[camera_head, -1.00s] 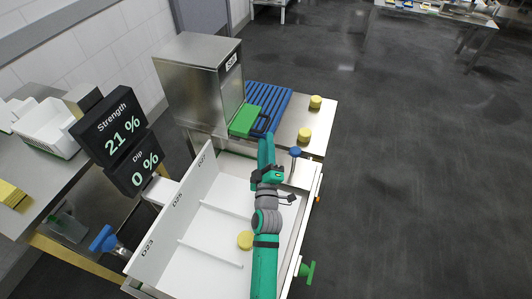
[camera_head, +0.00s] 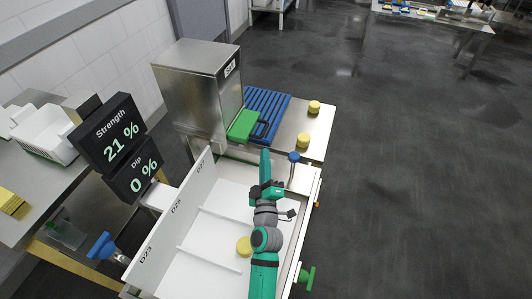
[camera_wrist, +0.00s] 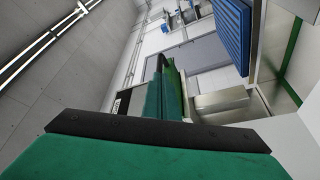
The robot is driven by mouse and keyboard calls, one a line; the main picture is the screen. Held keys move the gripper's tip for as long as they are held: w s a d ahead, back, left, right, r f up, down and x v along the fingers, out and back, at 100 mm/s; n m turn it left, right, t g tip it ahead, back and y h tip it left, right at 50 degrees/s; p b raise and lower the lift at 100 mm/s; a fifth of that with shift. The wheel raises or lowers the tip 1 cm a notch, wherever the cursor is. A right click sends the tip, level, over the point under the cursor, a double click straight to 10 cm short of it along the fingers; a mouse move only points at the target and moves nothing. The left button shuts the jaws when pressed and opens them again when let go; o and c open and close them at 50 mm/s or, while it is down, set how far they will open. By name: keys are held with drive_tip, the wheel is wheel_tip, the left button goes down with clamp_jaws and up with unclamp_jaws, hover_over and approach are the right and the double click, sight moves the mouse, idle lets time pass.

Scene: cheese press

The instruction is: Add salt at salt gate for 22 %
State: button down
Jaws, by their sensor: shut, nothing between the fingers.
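The steel salt box (camera_head: 190,88), labelled "Salt", stands at the back of the brine tank. Its green salt gate (camera_head: 243,125) sits low on its right side, with a dark handle beside it. I cannot tell how far the gate is open. The strength display (camera_head: 117,131) reads 21 %, and the dip display (camera_head: 134,178) below it reads 0 %. My gripper (camera_head: 265,156) is shut and empty over the tank's far end, a little in front of the gate and apart from it. Its teal fingers (camera_wrist: 166,95) fill the middle of the wrist view.
A blue slatted rack (camera_head: 270,108) and two more cheeses (camera_head: 303,140) are beyond. Blue (camera_head: 101,246) and green (camera_head: 306,276) valve handles flank the tank.

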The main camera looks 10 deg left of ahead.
drive_tip(key=s+d+r+m+g+h, duration=0.1)
drive_tip(key=s+d+r+m, duration=0.1)
drive_tip(key=m, duration=1.2)
drive_tip(key=s+d+r+m+g+h, duration=0.1)
drive_tip(key=d+r+m+g, duration=0.15)
drive_tip(key=m, duration=1.15)
drive_tip(key=w+a+f, duration=0.1)
drive_tip(key=w+a, duration=0.2)
drive_tip(key=w, duration=0.7)
drive_tip(key=shift+a+f+t, duration=0.25)
drive_tip(key=shift+a+t, duration=0.1)
drive_tip(key=shift+a, duration=0.05)
drive_tip(key=shift+w, duration=0.15)
